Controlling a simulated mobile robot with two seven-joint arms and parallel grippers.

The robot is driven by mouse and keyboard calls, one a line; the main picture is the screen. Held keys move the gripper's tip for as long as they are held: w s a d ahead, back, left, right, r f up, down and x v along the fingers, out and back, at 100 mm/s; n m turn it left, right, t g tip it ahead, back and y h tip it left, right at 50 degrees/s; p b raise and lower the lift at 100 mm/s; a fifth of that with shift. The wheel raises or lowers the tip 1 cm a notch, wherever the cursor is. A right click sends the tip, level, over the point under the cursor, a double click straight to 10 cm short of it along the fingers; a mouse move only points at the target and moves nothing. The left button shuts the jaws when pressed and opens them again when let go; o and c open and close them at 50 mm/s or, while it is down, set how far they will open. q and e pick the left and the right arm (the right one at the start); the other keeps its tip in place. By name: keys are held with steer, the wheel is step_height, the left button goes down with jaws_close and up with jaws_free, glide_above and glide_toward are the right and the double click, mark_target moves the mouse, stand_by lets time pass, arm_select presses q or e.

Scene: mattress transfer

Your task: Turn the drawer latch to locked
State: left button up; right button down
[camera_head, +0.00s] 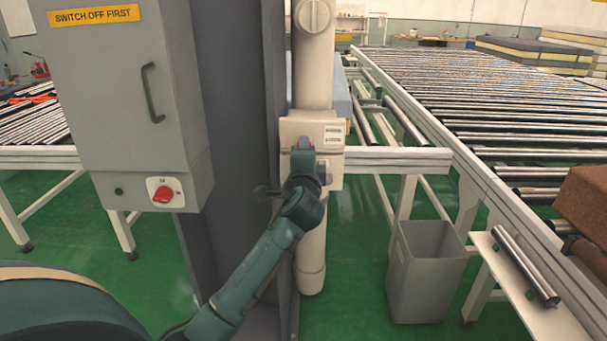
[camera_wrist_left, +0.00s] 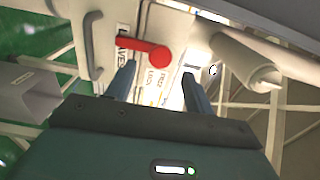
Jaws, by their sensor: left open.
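The latch is a red lever (camera_wrist_left: 145,52) on a pale face in the left wrist view. Its round end is at the right and its arm points left. A label (camera_wrist_left: 157,85) beside it carries small lettering, partly readable as a lock and free marking. A grey bar handle (camera_wrist_left: 92,45) is to the left of the lever. My left gripper (camera_wrist_left: 159,72) is open, with the lever's round end ahead of the gap between its fingers; contact cannot be told.
A grey cabinet (camera_head: 115,90) with a red rotary switch (camera_head: 163,193) stands left of my left arm. A grey bin (camera_head: 428,270) is at the right, beside a roller conveyor (camera_head: 480,110). A grey column stands behind my arm. Green floor shows between them.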

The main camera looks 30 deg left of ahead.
arm_select(q)
steer(key=v, duration=0.9)
arm_select(e)
steer(key=shift+w+f, duration=0.1)
arm_select(q)
steer(key=s+d+f+n+g+h+p, duration=0.1)
steer(key=s+d+f+h, duration=0.3)
steer(key=f, duration=0.5)
steer(key=s+d+f+n+g+h+p, duration=0.1)
steer(key=s+d+f+h+p, duration=0.2)
steer(key=d+f, duration=0.45)
steer(key=s+d+f+n+g+h, duration=0.1)
steer(key=s+d+f+n+h, duration=0.1)
steer(key=s+f, duration=0.3)
steer(key=s+d+f+n+g+h+p, duration=0.1)
steer(key=s+d+f+n+h, duration=0.2)
steer(key=s, duration=0.7)
step_height(320, 180, down, 3)
steer(key=shift+s+d+r+n+g+h, duration=0.15)
steer(key=shift+s+d+n+g+h, duration=0.2)
steer(key=shift+d+n, duration=0.45)
arm_select(e)
steer(key=shift+s+d+r+g+h, duration=0.3)
steer(key=shift+d+r+h, duration=0.2)
steer(key=shift+d+r, duration=0.3)
arm_select(q)
steer(key=shift+w, duration=0.1)
